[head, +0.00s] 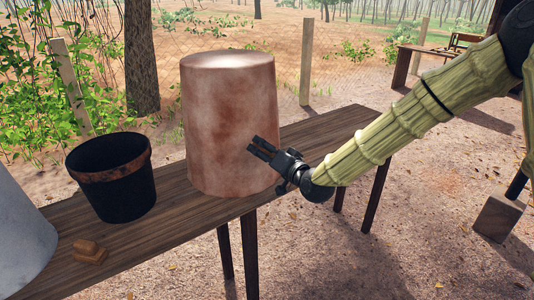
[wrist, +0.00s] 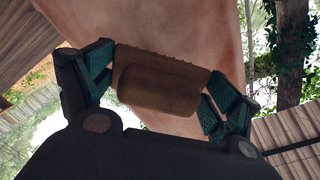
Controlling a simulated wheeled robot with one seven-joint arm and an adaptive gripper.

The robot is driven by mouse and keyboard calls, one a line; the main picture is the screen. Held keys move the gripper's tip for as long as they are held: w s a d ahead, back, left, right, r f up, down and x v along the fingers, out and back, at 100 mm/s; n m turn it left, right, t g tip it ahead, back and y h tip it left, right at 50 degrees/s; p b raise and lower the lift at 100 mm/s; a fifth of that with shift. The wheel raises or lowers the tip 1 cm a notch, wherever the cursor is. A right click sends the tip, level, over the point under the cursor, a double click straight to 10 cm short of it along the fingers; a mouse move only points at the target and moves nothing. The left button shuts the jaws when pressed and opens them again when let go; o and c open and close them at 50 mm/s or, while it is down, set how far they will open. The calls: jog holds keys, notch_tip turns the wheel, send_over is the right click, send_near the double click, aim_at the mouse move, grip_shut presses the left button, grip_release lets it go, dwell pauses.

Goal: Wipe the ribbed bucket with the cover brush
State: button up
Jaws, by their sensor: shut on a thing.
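My gripper (head: 262,147) is shut on a brown block-shaped brush (wrist: 160,82), which sits between its two fingers in the wrist view. In the head view the brush is hardly visible behind the fingers. The gripper is at the right front side of a large, blotchy copper-pink bucket-like vessel (head: 228,120). That vessel's wall (wrist: 190,25) lies right behind the brush in the wrist view; I cannot tell whether they touch. A black bucket (head: 115,185) with a rusty rim stands left of the vessel. I cannot make out ribs on either.
All stand on a narrow dark wooden table (head: 175,228). A small tan wooden block (head: 90,250) lies near its front left. A pale grey rounded thing (head: 20,235) is cut off at the left edge. The table's right end is clear. A wire fence stands behind.

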aim_at(271, 155)
jog(key=shift+x, duration=0.9)
dwell(0.3)
jog(key=shift+w+d, duration=0.5)
jog(key=shift+d, duration=0.3)
jog(key=shift+w+d, duration=0.45)
jog(key=shift+d, duration=0.3)
jog(key=shift+w+a+b, duration=0.1)
jog(key=shift+b, duration=0.3)
jog(key=shift+s+a, duration=0.45)
jog(key=shift+a, duration=0.35)
jog(key=shift+s+a, duration=0.45)
jog(key=shift+a, duration=0.35)
jog(key=shift+v, duration=3.05)
